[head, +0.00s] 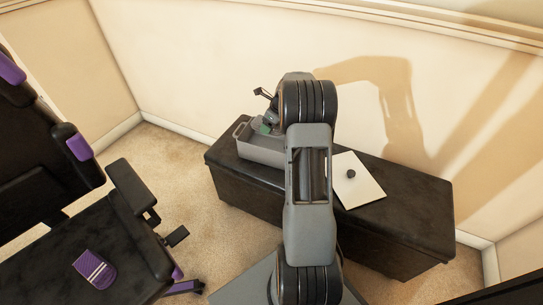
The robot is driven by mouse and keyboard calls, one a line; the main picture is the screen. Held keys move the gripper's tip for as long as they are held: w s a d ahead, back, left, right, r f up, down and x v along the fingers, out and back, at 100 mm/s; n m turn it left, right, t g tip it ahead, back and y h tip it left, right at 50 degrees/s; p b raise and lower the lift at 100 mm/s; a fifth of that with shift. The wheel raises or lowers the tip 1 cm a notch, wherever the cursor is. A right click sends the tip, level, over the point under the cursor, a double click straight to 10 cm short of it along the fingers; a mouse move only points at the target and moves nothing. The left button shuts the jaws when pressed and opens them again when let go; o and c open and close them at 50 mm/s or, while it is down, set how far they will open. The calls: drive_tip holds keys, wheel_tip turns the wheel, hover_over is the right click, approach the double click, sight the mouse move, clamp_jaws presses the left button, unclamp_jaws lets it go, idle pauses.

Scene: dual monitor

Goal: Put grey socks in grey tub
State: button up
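A grey tub (258,151) with a handle at its left end stands on the left part of a dark bench. My arm crosses the middle of the view and hides the tub's right end. My gripper (266,122) is over the tub, partly hidden behind my arm. Its fingers are too small and covered to tell whether they are open or shut. A small greenish patch shows beside it at the tub. I cannot make out grey socks for certain.
The dark bench (415,215) stands along the cream wall. A white board (366,190) with a small dark round thing (351,174) lies on it, right of my arm. A black and purple chair (125,225) is at left, with a purple striped item (95,268) on its seat.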

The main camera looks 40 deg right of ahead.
drive_tip(key=f+b, duration=0.1)
drive_tip(key=f, duration=0.4)
drive_tip(key=f+b, duration=0.1)
drive_tip(key=f, duration=0.1)
drive_tip(key=shift+d+f+b, duration=0.15)
drive_tip(key=shift+d+b, duration=0.1)
drive_tip(key=shift+b, duration=0.05)
drive_tip(key=shift+f+b, duration=1.05)
drive_tip(key=shift+f, duration=1.3)
drive_tip(key=shift+f, duration=0.15)
drive_tip(key=o, duration=1)
